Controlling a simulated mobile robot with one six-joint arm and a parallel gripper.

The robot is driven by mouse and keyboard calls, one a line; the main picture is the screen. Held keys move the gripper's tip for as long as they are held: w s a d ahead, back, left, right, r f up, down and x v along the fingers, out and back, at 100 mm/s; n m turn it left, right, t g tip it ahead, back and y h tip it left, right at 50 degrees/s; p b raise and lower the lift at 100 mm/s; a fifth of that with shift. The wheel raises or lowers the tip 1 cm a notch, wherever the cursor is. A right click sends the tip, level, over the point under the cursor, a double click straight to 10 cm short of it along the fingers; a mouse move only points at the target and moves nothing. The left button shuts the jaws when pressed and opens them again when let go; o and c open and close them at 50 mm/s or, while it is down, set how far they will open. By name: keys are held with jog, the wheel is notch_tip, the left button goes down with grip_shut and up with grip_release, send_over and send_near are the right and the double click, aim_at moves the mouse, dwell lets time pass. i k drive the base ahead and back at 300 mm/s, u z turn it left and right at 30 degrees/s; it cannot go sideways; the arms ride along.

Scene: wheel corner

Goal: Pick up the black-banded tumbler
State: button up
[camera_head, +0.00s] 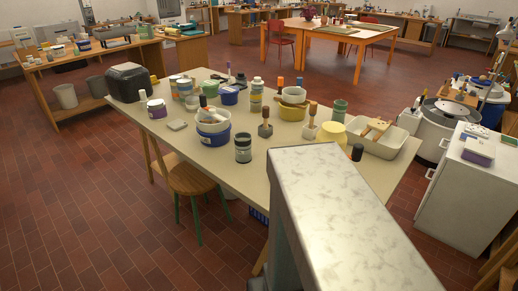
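I cannot make out the black-banded tumbler for sure. A small dark cylinder with a paler band (243,148) stands upright near the front edge of the worktable (205,166); it may be the tumbler, but it is too small to tell. A plain black upright piece (357,152) shows farther right, partly hidden. My gripper is not in view, so I cannot see whether it is open or holds anything.
The tiled floor at left (75,210) is clear.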

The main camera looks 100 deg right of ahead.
aim_at(243, 148)
jog(key=u, duration=0.05)
jog(key=k, duration=0.8)
jog(key=z, duration=0.8)
jog(key=i, duration=0.5)
